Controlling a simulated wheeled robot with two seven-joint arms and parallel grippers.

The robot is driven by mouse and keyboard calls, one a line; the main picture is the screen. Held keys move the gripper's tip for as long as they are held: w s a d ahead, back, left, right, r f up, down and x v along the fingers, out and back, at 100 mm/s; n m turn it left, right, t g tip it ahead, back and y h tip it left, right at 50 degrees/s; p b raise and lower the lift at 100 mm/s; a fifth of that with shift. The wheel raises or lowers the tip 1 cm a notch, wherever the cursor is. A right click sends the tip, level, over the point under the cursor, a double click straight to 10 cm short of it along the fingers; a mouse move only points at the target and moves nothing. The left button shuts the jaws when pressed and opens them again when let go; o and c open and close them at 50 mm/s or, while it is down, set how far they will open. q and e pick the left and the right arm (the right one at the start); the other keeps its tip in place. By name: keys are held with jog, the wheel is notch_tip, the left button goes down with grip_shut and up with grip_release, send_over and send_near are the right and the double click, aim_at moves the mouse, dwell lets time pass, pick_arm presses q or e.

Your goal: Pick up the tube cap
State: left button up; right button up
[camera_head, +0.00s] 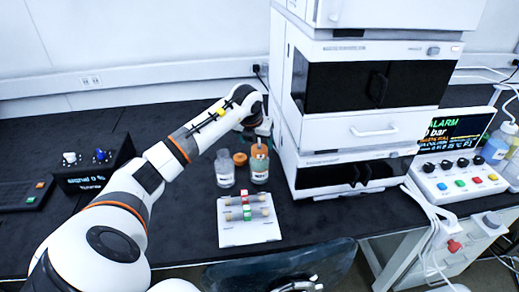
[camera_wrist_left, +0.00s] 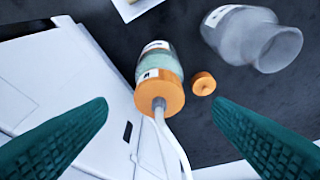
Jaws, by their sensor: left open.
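An orange tube cap (camera_wrist_left: 160,92) with pale tubes coming out of its top sits on a clear bottle (camera_wrist_left: 155,58) holding greenish contents. In the head view this bottle (camera_head: 259,170) stands beside the white instrument stack, its orange cap partly hidden under my left gripper (camera_head: 262,132). In the wrist view my left gripper (camera_wrist_left: 160,107) is open, its two green ridged fingers apart on either side of the cap, with nothing held. A smaller loose orange cap (camera_wrist_left: 203,83) lies on the black bench beside the bottle. My right gripper is not seen.
An uncapped clear bottle (camera_head: 224,168) stands left of the capped one. A white tray (camera_head: 232,236) with vials lies in front. The instrument stack (camera_head: 345,130) rises close on the right. The bench (camera_head: 165,225) is clear to the left of the tray.

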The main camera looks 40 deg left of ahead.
aim_at(259, 149)
pick_arm(q)
jog(key=shift+w+f, duration=0.2)
jog(key=shift+f, duration=0.2)
jog(key=p+x, duration=0.1)
jog(key=x, duration=0.3)
jog(key=shift+w+a+f, duration=0.1)
jog(key=shift+w+a, duration=0.05)
jog(key=shift+c, duration=0.3)
